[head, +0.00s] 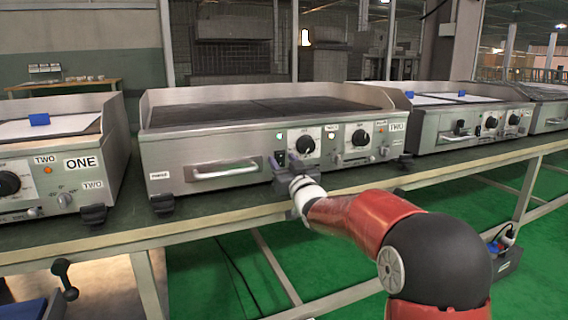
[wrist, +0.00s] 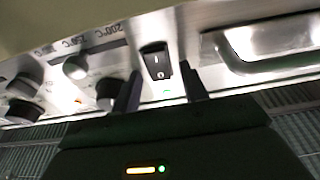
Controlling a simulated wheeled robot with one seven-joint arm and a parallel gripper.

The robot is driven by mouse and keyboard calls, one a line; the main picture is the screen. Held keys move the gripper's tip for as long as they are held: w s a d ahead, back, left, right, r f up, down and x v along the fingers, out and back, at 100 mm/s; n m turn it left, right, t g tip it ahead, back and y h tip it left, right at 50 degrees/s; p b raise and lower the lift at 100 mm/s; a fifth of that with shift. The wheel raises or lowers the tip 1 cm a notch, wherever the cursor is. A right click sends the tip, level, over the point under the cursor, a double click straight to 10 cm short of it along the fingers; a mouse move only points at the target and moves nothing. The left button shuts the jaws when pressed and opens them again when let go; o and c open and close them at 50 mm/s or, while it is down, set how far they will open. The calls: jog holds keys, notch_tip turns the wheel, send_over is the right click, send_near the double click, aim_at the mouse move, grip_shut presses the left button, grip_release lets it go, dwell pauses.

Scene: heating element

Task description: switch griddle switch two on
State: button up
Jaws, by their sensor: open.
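A wide steel griddle (head: 225,142) stands on the bench in the middle of the head view, with knobs and small lights on its front. A black rocker switch (wrist: 157,62) marked I and O is on its front panel, beside the drawer handle (wrist: 270,42). In the head view my gripper (head: 278,162) is at the panel and largely covers the switch area. In the wrist view the fingers of my gripper (wrist: 161,74) are apart and empty, with the switch between and just beyond their tips. I cannot tell whether they touch the panel.
Knobs (head: 305,143) sit close to the right of my gripper in the head view. Another steel appliance (head: 60,160) labelled ONE and TWO stands left, and one with a blue item (head: 470,120) stands right. The bench's front edge (head: 120,238) runs below.

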jog(key=v, duration=0.7)
jog(key=shift+s+d, duration=0.15)
jog(key=shift+s, duration=0.25)
jog(key=shift+s+f, duration=0.1)
jog(key=s+d+f+m+g+h, duration=0.15)
jog(key=s+f+g, duration=0.35)
jog(key=s, duration=0.7)
jog(key=s+d+f+m+g+h, duration=0.1)
jog(key=s+d+f+g+h, duration=0.25)
jog(key=s, duration=0.85)
jog(key=s+d+f+m+g+h, duration=0.15)
jog(key=s+f+g, duration=0.35)
jog(key=s, duration=0.7)
notch_tip(320, 180, up, 13)
jog(key=s+p, duration=0.2)
jog(key=p, duration=1.1)
jog(key=shift+s+f+g+p, duration=0.2)
jog(key=shift+f+g+p, duration=0.1)
jog(key=shift+g, duration=0.15)
